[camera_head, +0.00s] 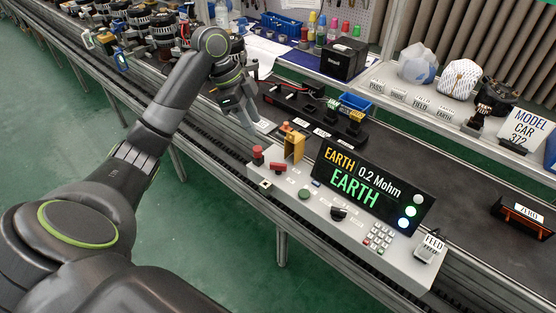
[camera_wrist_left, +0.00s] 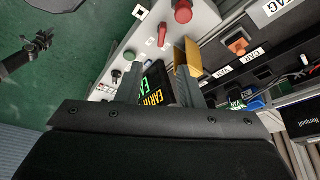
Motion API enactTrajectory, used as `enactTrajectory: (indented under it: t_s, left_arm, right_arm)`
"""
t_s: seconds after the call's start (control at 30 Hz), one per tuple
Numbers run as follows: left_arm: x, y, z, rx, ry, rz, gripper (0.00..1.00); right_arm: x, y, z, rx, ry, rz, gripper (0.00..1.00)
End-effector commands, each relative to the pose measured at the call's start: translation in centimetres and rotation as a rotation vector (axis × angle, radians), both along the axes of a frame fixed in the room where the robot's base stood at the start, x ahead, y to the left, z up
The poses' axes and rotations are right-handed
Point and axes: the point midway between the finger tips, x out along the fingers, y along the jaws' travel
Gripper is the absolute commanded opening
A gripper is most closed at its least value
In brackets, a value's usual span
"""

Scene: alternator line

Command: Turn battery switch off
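The test console (camera_head: 335,225) stands at the front edge of the line. On its left end are a red mushroom-shaped knob (camera_head: 257,155) and a red lever-like switch (camera_head: 278,167), beside a yellow bracket (camera_head: 294,146). I cannot read which one is labelled as the battery switch. In the left wrist view the red knob (camera_wrist_left: 183,12) and the red switch (camera_wrist_left: 162,35) lie beyond the fingertips. My left gripper (camera_head: 247,118) is open and empty, above the line behind the console's left end, touching neither. My right gripper is not identifiable.
The console's display (camera_head: 372,187) reads EARTH 0.2 Mohm. Black terminal blocks (camera_head: 312,118) stand behind the yellow bracket. A black box (camera_head: 343,60) and blue bins (camera_head: 281,25) are farther back. The dark belt (camera_head: 470,190) is mostly clear on the right.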

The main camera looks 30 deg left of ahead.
Motion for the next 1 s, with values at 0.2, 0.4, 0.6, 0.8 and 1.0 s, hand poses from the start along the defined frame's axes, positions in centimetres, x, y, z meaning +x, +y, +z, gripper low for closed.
enactTrajectory:
  t_s: [0.2,0.4,0.6,0.8,1.0]
  left_arm:
    - [0.6,0.2,1.9,-0.019,-0.013,-0.044,0.34]
    - [0.8,-0.9,-0.9,-0.021,-0.009,-0.043,0.34]
    - [1.4,-2.6,-5.0,-0.021,-0.009,-0.043,0.34]
    - [1.9,-4.2,-9.1,-0.021,-0.01,-0.042,0.34]
    - [2.4,-5.3,-12.2,-0.019,-0.011,-0.041,0.34]
  right_arm:
    - [0.0,0.0,0.0,0.0,0.0,0.0,0.36]
    - [0.0,0.0,0.1,0.0,0.0,0.0,0.36]
    - [0.0,0.0,0.1,0.0,0.0,0.0,0.36]
    - [0.0,0.0,0.1,0.0,0.0,0.0,0.36]
    - [0.0,0.0,0.1,0.0,0.0,0.0,0.36]
